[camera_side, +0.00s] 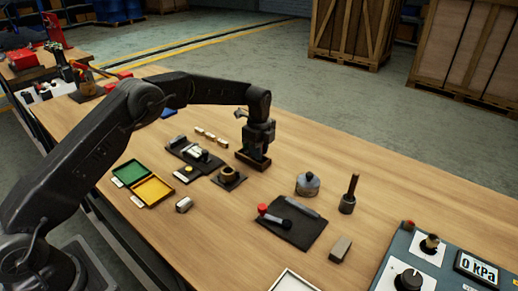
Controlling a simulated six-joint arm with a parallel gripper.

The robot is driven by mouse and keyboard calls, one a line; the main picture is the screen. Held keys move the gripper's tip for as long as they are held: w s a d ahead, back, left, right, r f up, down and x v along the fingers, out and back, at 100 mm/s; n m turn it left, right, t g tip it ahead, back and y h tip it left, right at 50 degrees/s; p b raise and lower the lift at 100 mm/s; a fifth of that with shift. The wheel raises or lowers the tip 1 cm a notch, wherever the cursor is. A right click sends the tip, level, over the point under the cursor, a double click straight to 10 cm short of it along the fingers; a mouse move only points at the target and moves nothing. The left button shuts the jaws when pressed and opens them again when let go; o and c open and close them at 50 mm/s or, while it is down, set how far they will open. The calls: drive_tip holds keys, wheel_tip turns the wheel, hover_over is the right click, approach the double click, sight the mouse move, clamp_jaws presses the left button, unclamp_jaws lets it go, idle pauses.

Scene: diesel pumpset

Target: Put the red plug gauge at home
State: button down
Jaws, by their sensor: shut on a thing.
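My gripper (257,152) points down at a small dark wooden holder (242,158) near the far edge of the table. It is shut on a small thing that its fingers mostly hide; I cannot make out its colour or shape. No red shows between the fingers. A red-ended piece with a dark shaft (264,209) lies on a dark mat (297,238) to the front right of my gripper; I cannot tell whether it is the red plug gauge. The home of the gauge is not clearly marked in this view.
A dark fixture (183,146), a ring on a block (228,175), and green (130,172) and yellow (153,190) trays stand left. A lidded metal pot (307,184), an upright handled tool (348,194), a block (340,249) and a gauge panel (440,262) stand right.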

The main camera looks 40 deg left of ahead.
drive_tip(key=c, duration=1)
unclamp_jaws()
drive_tip(key=shift+o, duration=0.2)
drive_tip(key=shift+r, duration=3.5)
